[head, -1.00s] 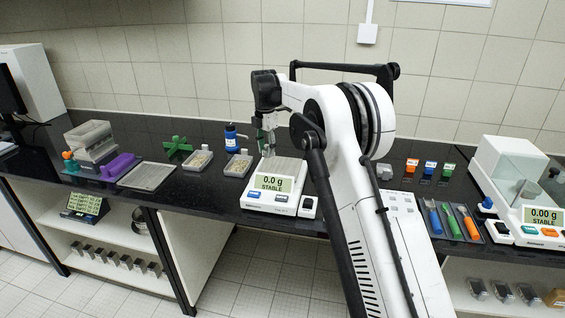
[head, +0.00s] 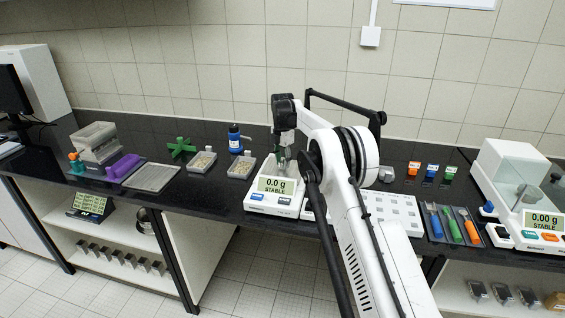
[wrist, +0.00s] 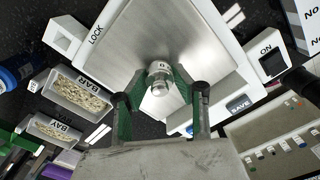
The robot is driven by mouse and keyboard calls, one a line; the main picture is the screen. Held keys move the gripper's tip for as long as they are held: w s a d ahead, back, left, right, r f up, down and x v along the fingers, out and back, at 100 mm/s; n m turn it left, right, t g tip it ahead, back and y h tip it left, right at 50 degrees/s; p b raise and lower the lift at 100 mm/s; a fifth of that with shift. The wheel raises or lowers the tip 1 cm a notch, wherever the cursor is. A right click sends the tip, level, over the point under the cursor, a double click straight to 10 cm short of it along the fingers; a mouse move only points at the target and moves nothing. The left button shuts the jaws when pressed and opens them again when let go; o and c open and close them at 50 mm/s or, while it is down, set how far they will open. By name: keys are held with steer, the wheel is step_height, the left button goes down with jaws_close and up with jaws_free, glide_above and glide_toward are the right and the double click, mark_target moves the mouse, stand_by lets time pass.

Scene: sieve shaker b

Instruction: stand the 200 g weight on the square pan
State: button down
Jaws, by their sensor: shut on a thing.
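My gripper (wrist: 160,92) has green-padded fingers and is shut on a shiny metal weight (wrist: 159,75) with a knob. In the wrist view it is over the square pan (wrist: 208,55), near the pan's front edge. I cannot read the weight's marking or tell whether its base touches the pan. In the head view my gripper (head: 283,160) is above the left balance (head: 273,199), whose display reads 0.0 g STABLE. My arm hides part of the pan there.
Two trays of grains (head: 202,161) (head: 241,166) and a blue bottle (head: 235,138) stand left of the balance. A pale weight block (head: 400,208) and a tray of coloured tools (head: 452,224) lie to the right, before a second balance (head: 532,228).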

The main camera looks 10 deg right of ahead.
steer(key=shift+f, duration=0.25)
steer(key=shift+f, duration=0.1)
steer(key=shift+f, duration=0.1)
steer(key=c, duration=1.4)
jaws_free()
